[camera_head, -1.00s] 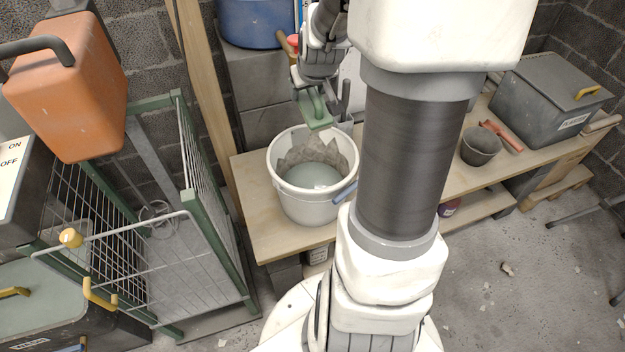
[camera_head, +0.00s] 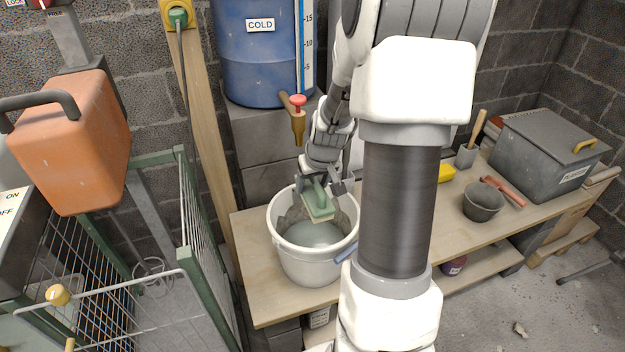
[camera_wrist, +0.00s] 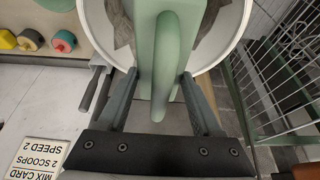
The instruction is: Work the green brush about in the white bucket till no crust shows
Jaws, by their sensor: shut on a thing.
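The white bucket (camera_head: 305,266) stands upright on the wooden bench, and its rim also shows in the wrist view (camera_wrist: 238,22). Rough grey-brown crust (camera_head: 291,221) covers part of its inner wall, mostly at the far side and left; the pale bottom shows below. My gripper (camera_head: 324,187) is shut on the handle of the green brush (camera_head: 319,207), over the bucket's mouth. In the wrist view the green handle (camera_wrist: 165,62) sits between my gripper's two fingers (camera_wrist: 161,82). The brush's working face is hidden, and I cannot tell whether it touches the crust.
A brown tap with a red knob (camera_head: 298,112) on the blue barrel (camera_head: 252,65) hangs close behind my gripper. A green-framed wire cage (camera_head: 190,215) stands left of the bench (camera_head: 250,296). A grey pot (camera_head: 483,203) and grey box (camera_head: 548,155) are at the right.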

